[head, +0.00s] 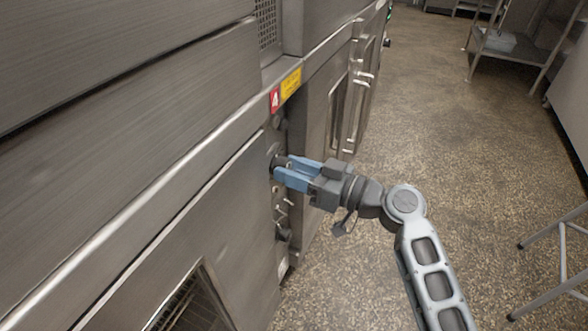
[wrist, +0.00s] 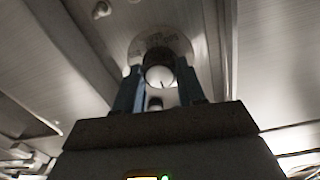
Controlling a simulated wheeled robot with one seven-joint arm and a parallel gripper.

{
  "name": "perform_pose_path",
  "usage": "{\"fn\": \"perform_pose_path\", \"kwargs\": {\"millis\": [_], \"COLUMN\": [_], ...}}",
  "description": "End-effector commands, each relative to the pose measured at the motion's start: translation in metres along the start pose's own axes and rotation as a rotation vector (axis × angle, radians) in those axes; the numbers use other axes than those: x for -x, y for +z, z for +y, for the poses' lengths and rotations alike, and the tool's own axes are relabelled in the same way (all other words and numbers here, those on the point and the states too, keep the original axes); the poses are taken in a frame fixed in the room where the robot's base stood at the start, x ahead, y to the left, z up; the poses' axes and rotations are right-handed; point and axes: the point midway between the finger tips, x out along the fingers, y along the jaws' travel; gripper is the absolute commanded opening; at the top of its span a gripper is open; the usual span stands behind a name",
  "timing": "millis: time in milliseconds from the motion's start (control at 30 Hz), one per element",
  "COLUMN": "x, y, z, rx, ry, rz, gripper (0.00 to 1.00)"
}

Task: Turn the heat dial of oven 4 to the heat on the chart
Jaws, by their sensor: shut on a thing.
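My gripper (head: 280,169) reaches from the right to the narrow control panel of oven 4 (head: 281,208). Its blue fingers are shut on a round dial (wrist: 160,73), which shows between the fingertips in the wrist view. A small dark mark is on the lower part of the dial's light face. A pale scale plate (wrist: 160,42) with small markings surrounds the dial, too blurred to read. A red label (head: 275,100) with a white 4 is above the panel. In the head view the fingers hide most of the dial. I see no chart that I can read.
A yellow label (head: 291,82) is beside the red one. Another dark knob (head: 283,234) is lower on the panel. Oven doors with upright handles (head: 357,95) stand beyond. The floor (head: 440,130) to the right is open, with a metal shelf rack (head: 507,42) and a stool (head: 560,245).

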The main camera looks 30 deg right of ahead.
Motion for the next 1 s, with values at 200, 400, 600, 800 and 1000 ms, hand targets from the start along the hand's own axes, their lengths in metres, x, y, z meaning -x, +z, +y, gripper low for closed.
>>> {"fn": "perform_pose_path", "kwargs": {"millis": [200,400,600,800,1000], "x": [0.0003,0.0004,0.0003,0.0003,0.0004], "y": [-0.0004,-0.0011,-0.0022,-0.0027,-0.0035], "z": [0.0001,0.0,-0.0003,-0.0004,-0.0003], "rx": [-0.041,-0.152,-0.325,-0.517,-0.708], "ry": [0.001,0.002,0.003,0.004,0.006], "rz": [-0.002,-0.006,-0.013,-0.021,-0.028], "gripper": [0.09,0.09,0.09,0.09,0.09]}}
